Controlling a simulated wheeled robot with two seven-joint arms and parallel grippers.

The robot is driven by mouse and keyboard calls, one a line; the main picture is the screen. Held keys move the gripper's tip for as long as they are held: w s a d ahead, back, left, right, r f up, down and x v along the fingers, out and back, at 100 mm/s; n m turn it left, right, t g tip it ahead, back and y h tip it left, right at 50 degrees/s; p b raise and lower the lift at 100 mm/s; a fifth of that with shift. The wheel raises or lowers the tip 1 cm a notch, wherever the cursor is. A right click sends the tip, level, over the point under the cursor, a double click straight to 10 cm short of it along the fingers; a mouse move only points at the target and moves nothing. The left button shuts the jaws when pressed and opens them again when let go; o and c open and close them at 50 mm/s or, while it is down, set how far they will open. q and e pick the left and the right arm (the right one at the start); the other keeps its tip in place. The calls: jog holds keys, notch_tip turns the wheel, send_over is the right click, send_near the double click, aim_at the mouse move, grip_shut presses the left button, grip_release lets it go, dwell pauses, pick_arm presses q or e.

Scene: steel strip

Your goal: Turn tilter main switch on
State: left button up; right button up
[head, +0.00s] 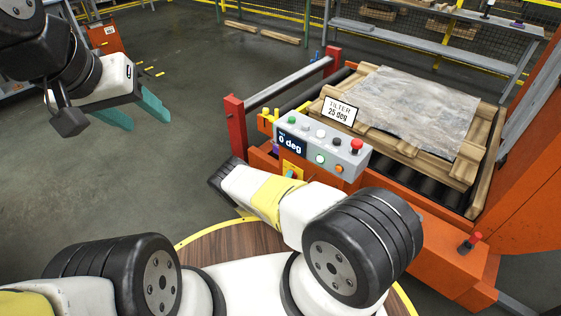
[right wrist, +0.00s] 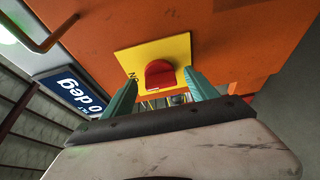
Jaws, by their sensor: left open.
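The tilter main switch is a red knob (right wrist: 160,75) on a yellow plate (right wrist: 125,58), fixed to the orange tilter frame. In the right wrist view my right gripper (right wrist: 162,80) is open, with one teal finger on each side of the knob and a small gap showing on both sides. In the head view the yellow plate (head: 293,164) shows below the control box, and my right arm hides most of that gripper. My left gripper (head: 151,124) is open and empty at the upper left, far from the switch.
The grey control box (head: 317,146) with several buttons and a "0 deg" display sits just above the switch. Behind it a wooden pallet (head: 481,150) with a grey sheet (head: 415,105) lies on the tilter. Red posts (head: 235,125) flank the rollers.

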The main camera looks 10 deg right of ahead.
jog(key=v, duration=0.7)
jog(key=shift+s+a, duration=0.2)
jog(key=shift+s, duration=0.15)
